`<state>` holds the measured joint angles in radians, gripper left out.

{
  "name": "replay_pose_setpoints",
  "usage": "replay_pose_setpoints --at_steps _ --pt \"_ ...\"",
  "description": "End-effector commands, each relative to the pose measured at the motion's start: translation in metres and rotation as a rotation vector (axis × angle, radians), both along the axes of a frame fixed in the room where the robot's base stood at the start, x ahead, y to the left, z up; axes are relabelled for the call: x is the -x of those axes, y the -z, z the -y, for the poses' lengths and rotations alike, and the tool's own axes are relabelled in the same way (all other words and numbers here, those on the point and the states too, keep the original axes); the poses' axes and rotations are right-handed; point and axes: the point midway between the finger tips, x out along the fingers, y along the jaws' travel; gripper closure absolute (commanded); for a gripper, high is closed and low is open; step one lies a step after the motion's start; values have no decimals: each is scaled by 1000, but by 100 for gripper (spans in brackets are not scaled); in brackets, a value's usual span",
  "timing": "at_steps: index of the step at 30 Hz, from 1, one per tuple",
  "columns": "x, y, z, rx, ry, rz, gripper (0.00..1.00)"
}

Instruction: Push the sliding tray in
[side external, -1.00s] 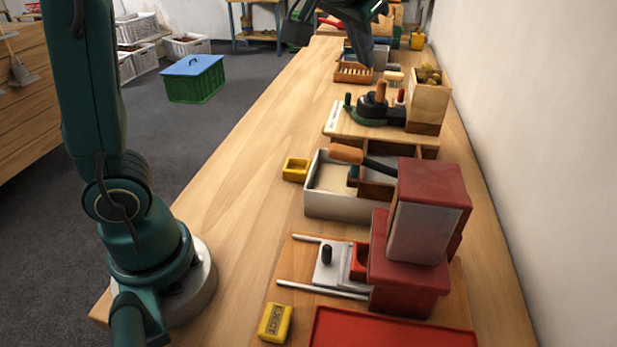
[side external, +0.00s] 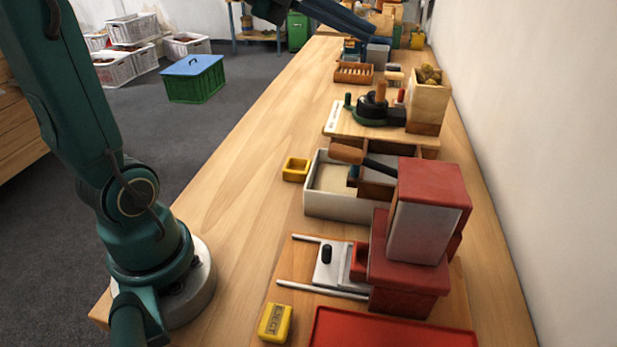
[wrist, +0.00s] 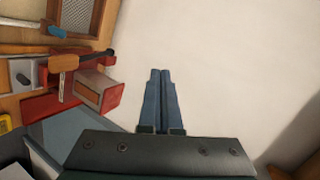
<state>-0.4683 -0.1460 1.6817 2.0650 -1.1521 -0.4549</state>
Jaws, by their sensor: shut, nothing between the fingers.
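The sliding tray (side external: 325,268) is a light metal plate with a black knob, lying between two metal rails. A small red box (side external: 360,262) is at its right end, against the red machine (side external: 408,280) with its grey-sided hopper. The tray sticks out to the left of the machine. In the wrist view the tray (wrist: 18,85) shows at the left, beside the machine (wrist: 48,106). My gripper (wrist: 160,72) is shut and empty, high and away from the tray. In the side view its blue fingers (side external: 370,28) show at the top, pointing right.
A yellow block (side external: 275,323) and a red tray (side external: 390,333) lie in front. The wall is at the right. The bench's left strip is largely clear.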

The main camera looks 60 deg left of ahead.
Motion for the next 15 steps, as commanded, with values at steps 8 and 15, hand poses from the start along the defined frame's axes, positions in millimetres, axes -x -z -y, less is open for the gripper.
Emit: replay_pose_setpoints --at_steps 8,15 --pt "90 56 -8 -111 190 -361 100" --pt "155 74 -16 -133 279 -618 100"
